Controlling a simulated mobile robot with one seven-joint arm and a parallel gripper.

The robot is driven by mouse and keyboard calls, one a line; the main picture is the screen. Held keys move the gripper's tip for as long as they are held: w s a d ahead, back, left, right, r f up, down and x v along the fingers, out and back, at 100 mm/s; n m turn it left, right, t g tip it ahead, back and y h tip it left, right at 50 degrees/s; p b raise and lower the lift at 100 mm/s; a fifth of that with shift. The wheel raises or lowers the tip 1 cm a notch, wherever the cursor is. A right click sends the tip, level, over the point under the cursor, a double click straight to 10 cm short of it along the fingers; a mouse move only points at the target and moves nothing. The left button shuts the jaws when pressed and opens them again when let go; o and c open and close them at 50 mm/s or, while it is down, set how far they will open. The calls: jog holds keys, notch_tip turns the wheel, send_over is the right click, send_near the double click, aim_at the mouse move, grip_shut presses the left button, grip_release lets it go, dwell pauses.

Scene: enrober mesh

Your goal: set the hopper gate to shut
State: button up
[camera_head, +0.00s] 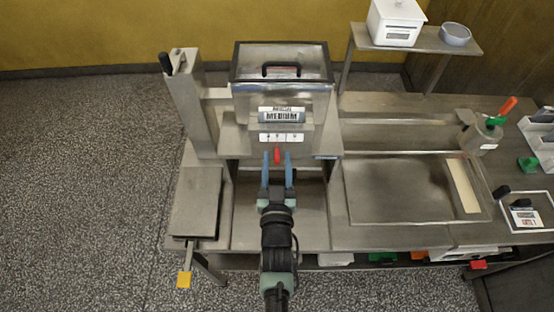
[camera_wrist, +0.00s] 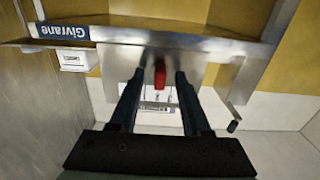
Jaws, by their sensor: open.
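The steel hopper (camera_head: 281,97) has a clear lid with a black handle and a label reading "MEDIUM". A small red knob (camera_head: 277,155) sits at its lower front, below a white marked strip (camera_head: 281,137). The red knob also shows in the wrist view (camera_wrist: 160,75). My gripper (camera_head: 277,158) is open, with its two blue fingers on either side of the knob. In the wrist view the gripper (camera_wrist: 160,78) shows a gap between each finger and the knob. I cannot read which mark the knob stands at.
A steel bench carries a flat tray (camera_head: 395,190) to the right. A jug with an orange-red handle (camera_head: 480,132) stands beyond it. A white box (camera_head: 396,22) and a grey bowl (camera_head: 455,34) stand on the raised shelf. A steel column (camera_head: 184,100) rises left of the hopper.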

grip_shut()
dwell(1.4)
